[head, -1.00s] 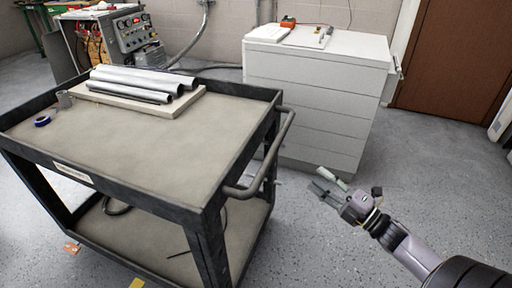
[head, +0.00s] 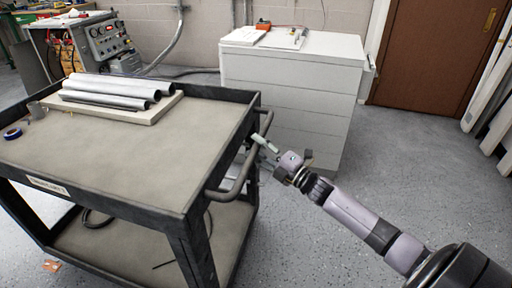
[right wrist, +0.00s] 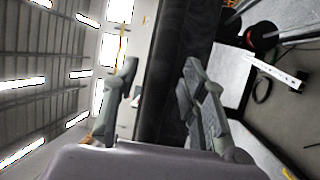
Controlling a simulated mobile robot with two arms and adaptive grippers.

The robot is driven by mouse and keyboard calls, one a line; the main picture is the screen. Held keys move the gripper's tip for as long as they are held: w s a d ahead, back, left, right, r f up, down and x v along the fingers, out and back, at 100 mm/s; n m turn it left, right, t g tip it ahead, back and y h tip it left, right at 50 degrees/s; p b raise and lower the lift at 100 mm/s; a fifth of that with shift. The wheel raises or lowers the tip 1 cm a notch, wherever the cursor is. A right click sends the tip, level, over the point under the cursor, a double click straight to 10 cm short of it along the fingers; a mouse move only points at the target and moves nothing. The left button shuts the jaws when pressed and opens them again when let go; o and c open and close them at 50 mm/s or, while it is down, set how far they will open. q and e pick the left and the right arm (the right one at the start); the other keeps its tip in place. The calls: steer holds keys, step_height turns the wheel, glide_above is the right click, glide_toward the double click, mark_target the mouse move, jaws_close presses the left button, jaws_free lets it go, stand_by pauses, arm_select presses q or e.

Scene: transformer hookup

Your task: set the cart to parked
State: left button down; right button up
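The cart (head: 125,150) is a dark-framed, two-shelf utility cart at the left of the head view. Its tubular push handle (head: 240,175) is on the right end. My right gripper (head: 257,150) is at that handle, with its fingers open. In the right wrist view the fingers of my right gripper (right wrist: 162,85) are spread apart, with a dark part of the cart (right wrist: 178,75) beyond and between them. I cannot tell whether the fingers touch the handle or straddle it. My left gripper is not in view. The cart's wheels are hidden.
Metal tubes (head: 110,92) lie on a board on the cart top, with blue tape (head: 12,134) near its left edge. A white drawer cabinet (head: 290,90) stands behind the handle. A test set (head: 100,40) is at back left.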

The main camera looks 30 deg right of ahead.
steer(key=shift+w+a+r, duration=0.1)
steer(key=shift+w, duration=0.3)
jaws_close()
stand_by(0.4)
